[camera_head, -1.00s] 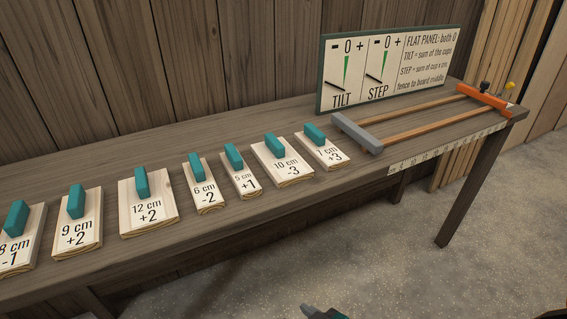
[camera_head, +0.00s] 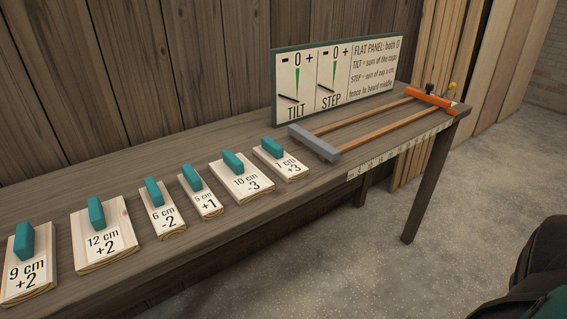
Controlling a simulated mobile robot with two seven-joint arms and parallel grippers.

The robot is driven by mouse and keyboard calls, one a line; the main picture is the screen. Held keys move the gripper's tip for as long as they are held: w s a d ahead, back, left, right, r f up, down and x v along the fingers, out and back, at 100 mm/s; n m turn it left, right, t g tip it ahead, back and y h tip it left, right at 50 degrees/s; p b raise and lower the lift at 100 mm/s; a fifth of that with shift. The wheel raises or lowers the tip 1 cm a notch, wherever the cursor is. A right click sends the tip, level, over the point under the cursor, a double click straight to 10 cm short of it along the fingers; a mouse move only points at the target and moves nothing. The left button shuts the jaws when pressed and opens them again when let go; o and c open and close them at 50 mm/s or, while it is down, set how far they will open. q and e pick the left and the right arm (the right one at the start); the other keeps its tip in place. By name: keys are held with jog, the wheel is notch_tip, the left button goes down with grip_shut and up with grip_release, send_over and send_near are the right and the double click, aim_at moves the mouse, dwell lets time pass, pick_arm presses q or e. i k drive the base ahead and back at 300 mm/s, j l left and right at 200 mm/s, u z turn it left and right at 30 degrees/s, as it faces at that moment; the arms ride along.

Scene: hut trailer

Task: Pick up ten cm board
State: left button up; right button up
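The ten cm board (camera_head: 240,178) is a pale wooden block marked "10 cm -3" with a teal handle (camera_head: 233,161) on top. It lies flat on the workbench, between the 5 cm board (camera_head: 202,200) on its left and the 7 cm board (camera_head: 283,162) on its right. Nothing touches its handle. Neither of my grippers shows. A dark and teal part, probably of my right arm, shows at the lower right edge, well away from the boards.
The wooden bench (camera_head: 235,222) also holds 6 cm (camera_head: 165,218), 12 cm (camera_head: 105,243) and 9 cm (camera_head: 30,275) boards. A clamp with a grey jaw (camera_head: 314,144) and orange jaw (camera_head: 430,98) lies at right. A TILT/STEP sign (camera_head: 345,77) stands behind. Bare floor (camera_head: 350,270) lies in front.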

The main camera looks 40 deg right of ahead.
aim_at(243, 180)
jog(key=u, duration=1.2)
jog(key=z, duration=2)
